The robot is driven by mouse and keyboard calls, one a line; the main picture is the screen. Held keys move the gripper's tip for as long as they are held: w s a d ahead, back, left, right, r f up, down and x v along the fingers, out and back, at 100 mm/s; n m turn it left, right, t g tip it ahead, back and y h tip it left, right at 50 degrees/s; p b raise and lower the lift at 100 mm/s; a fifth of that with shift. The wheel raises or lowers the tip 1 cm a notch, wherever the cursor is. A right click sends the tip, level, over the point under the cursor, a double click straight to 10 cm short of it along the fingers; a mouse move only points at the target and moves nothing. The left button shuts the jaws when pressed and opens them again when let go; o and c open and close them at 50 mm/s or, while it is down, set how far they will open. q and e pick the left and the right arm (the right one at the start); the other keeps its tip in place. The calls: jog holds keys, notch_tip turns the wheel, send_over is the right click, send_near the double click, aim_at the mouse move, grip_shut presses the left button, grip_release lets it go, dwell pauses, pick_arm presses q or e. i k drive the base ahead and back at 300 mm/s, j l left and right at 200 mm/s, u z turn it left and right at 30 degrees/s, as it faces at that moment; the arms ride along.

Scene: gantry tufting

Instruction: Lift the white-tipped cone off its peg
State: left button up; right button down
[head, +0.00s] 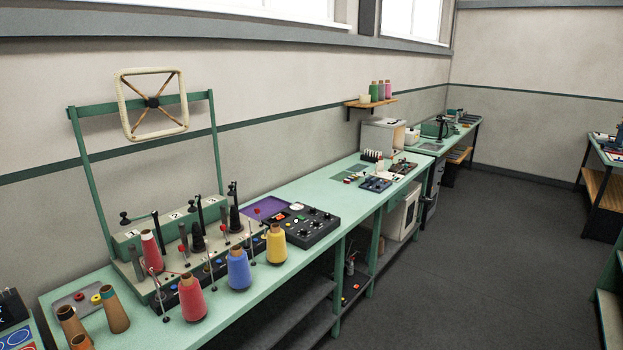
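In front stand a larger red cone (192,299), a blue cone (238,269) and a yellow cone (276,245), all with brownish tops. Neither of my grippers shows in the head view.
Thin metal posts with red or dark knobs (211,262) rise close around the cones. Bare brown cones (115,311) stand at the front left. A black control panel (300,225) sits to the right. The floor (470,270) at right is clear.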

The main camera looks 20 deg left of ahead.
aim_at(152, 256)
jog(key=u, duration=1.65)
jog(key=l, duration=0.25)
jog(key=i+z, duration=0.05)
